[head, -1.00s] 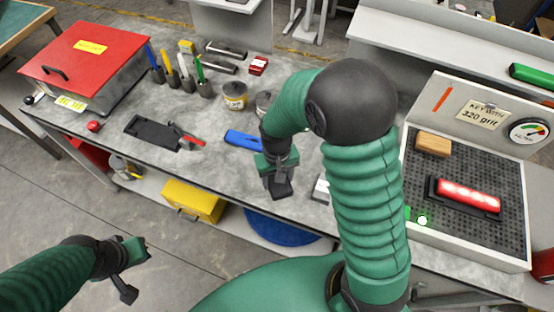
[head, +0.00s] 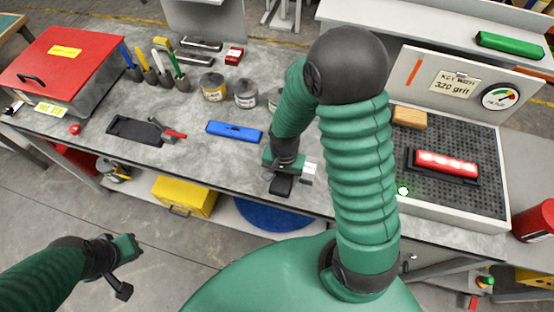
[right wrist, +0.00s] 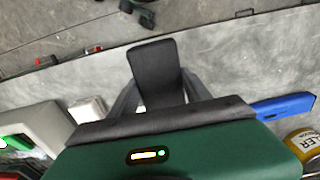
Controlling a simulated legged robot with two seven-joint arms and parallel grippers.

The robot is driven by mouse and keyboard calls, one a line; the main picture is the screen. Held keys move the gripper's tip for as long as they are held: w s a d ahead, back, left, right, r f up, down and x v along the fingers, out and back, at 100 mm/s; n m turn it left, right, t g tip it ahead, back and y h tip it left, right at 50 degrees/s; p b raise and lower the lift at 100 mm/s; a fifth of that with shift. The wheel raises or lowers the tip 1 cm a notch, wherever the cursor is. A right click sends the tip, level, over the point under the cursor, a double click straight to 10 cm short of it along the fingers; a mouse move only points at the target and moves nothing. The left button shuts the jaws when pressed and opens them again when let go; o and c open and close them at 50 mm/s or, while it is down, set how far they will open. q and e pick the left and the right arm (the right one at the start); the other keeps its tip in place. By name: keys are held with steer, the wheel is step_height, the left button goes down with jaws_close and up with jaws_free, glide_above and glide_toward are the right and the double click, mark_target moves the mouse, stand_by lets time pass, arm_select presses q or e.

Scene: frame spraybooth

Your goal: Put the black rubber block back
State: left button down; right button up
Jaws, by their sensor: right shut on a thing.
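My right gripper (head: 281,172) is shut on the black rubber block (right wrist: 155,68), held near the front edge of the grey bench. In the right wrist view the block stands out between the two fingers. In the head view only the block's dark end (head: 282,187) shows below the gripper. My left gripper (head: 122,268) hangs over the floor in front of the bench, away from the objects; whether its jaws are open is unclear.
A small white block (head: 308,172) is close right of my right gripper. A blue block (head: 234,131), a flat black tray (head: 130,130) and a red-handled tool (head: 170,133) lie left. A perforated bed (head: 450,199) with a lit red block (head: 446,162) is right.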

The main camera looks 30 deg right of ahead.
steer(key=w, duration=0.2)
steer(key=w+d+p, duration=0.1)
steer(key=w, duration=0.2)
steer(key=w+d, duration=0.1)
steer(key=w, duration=0.2)
steer(key=shift+f+p, duration=0.3)
steer(key=shift+f, duration=0.1)
steer(key=f+p, duration=0.1)
steer(key=f, duration=0.2)
steer(key=shift+d, duration=0.2)
steer(key=shift+d+f, duration=0.2)
steer(key=shift+f, duration=0.15)
steer(key=o, duration=0.8)
steer(key=shift+w, duration=0.1)
steer(key=o, duration=0.4)
steer(key=shift+a, duration=0.15)
steer(key=shift+r, duration=0.1)
